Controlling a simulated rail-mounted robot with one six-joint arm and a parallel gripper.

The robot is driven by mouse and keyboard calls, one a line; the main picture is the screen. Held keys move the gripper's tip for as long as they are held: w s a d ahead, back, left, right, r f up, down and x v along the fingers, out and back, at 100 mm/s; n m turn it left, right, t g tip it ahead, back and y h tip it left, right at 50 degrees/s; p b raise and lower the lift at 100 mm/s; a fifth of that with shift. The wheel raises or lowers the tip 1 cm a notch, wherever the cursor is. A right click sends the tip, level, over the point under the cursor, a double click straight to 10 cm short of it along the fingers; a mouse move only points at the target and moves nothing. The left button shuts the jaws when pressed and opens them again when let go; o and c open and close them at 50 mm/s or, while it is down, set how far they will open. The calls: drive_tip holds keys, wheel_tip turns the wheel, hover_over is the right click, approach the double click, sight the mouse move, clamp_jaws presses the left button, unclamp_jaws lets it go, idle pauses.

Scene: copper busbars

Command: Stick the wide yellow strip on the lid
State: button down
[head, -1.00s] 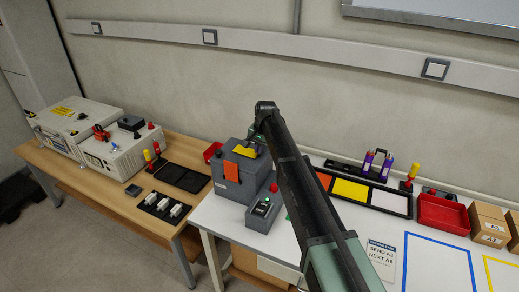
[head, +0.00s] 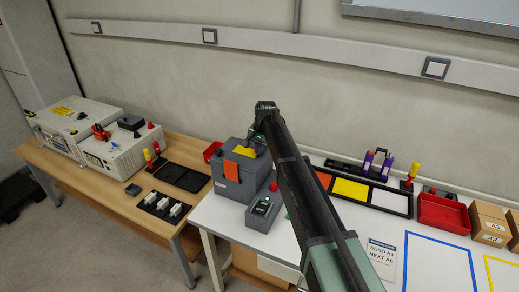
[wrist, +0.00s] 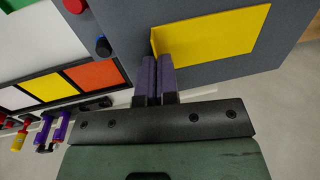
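The wide yellow strip (head: 245,152) lies flat along the top of the grey box, at its lid (head: 229,146). In the wrist view the strip (wrist: 215,35) spreads over the grey lid (wrist: 205,72), with its left end folded up as a narrow tab. My gripper (wrist: 157,60) has its two purple fingers close together on that tab. Whether the strip fully touches the lid is hard to tell. In the head view my gripper is mostly hidden behind my arm.
A black tray (head: 327,192) with orange, yellow and white panels lies right of the box. A small grey unit with a green light (head: 263,209) stands in front. A red bin (head: 442,213) and cardboard boxes (head: 488,223) are at the right.

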drive_tip(key=c, duration=1.8)
unclamp_jaws()
drive_tip(key=o, duration=0.5)
wheel_tip(320, 180, up, 11)
drive_tip(key=d+p, duration=0.1)
drive_tip(key=p, duration=0.9)
drive_tip(key=shift+s+f+p, duration=0.15)
drive_tip(key=shift+s+p, duration=0.15)
drive_tip(key=shift+p, duration=0.05)
drive_tip(key=shift+d, duration=0.1)
drive_tip(key=s+d+n, duration=0.1)
drive_tip(key=s+d, duration=0.5)
drive_tip(key=s, duration=0.6)
drive_tip(key=s+d+f+n+h+b, duration=0.1)
drive_tip(key=s+d, duration=0.5)
drive_tip(key=s, duration=0.7)
drive_tip(key=s+d+f+n+b, duration=0.1)
drive_tip(key=s+d, duration=0.5)
drive_tip(key=s, duration=0.6)
drive_tip(key=shift+s+f+n+g, duration=0.2)
drive_tip(key=shift+n+g, duration=0.1)
drive_tip(key=shift+n, duration=0.6)
